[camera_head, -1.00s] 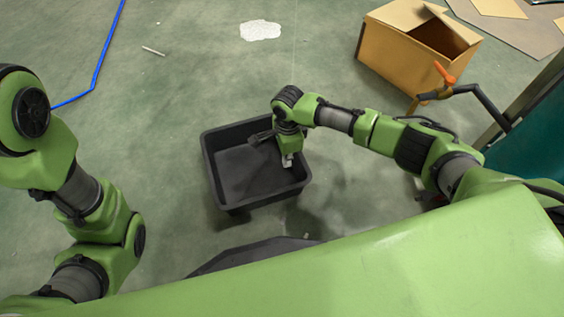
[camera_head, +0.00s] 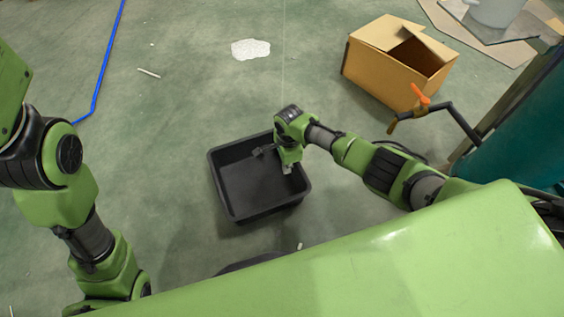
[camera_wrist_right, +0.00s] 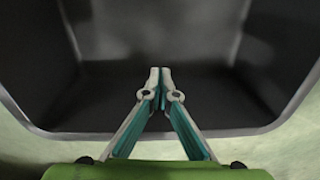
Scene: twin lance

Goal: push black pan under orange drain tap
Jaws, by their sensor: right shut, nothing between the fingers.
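The black pan (camera_head: 235,187), an open rectangular tub, stands on the floor in the middle of the head view. The drain tap with its orange handle (camera_head: 420,97) sits on a dark bent pipe at the right, with a gap of floor between it and the pan. My right gripper (camera_head: 287,168) reaches down inside the pan by its right wall. In the right wrist view its fingertips (camera_wrist_right: 160,72) are together and empty, over the dark pan interior (camera_wrist_right: 100,95). I cannot tell whether they touch the wall. My left gripper is out of view.
An open cardboard box (camera_head: 385,68) stands behind the tap. A teal tank (camera_head: 515,140) stands at the right edge. A white patch (camera_head: 250,49) and a blue line (camera_head: 105,70) lie on the floor. The floor around the pan is mostly clear.

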